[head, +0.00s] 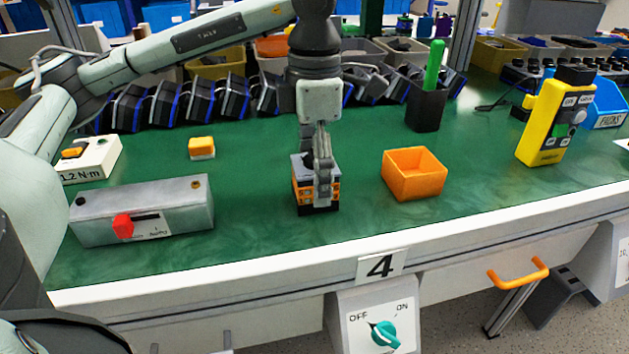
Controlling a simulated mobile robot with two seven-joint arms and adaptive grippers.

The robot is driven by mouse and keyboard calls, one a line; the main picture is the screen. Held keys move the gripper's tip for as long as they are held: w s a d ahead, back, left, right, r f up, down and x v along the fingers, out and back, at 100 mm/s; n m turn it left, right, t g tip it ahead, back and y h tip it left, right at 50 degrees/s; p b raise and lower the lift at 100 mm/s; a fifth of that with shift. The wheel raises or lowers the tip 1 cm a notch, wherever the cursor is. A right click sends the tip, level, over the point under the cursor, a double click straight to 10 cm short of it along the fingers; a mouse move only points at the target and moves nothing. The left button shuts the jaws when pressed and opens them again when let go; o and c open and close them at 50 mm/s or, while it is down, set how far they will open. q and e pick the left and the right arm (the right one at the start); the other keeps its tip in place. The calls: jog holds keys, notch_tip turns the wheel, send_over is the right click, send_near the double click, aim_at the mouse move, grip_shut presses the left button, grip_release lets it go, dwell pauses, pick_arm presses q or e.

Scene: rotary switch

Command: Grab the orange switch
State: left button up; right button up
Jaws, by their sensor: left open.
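A small orange and black block with a grey top, which looks like the orange switch (301,190), stands upright on the green table, a little left of the orange box. My left gripper (322,188) points straight down over it. Its fingers are open and reach down to the level of the block, with one finger in front of it hiding part of its near side. The far finger is mostly hidden, and I cannot tell whether the fingers touch the block. My right gripper is not in view.
An open orange box (413,183) is to the right, with a black holder (426,108) behind it and a yellow control box (548,125) farther right. A grey metal box (180,208) with a red slider is left. A teal rotary knob (385,336) is below the table edge.

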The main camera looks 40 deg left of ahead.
aim_at(312, 150)
pick_arm(q)
jog(key=shift+c, duration=0.6)
jog(key=c, duration=1.3)
jog(key=shift+r, duration=0.15)
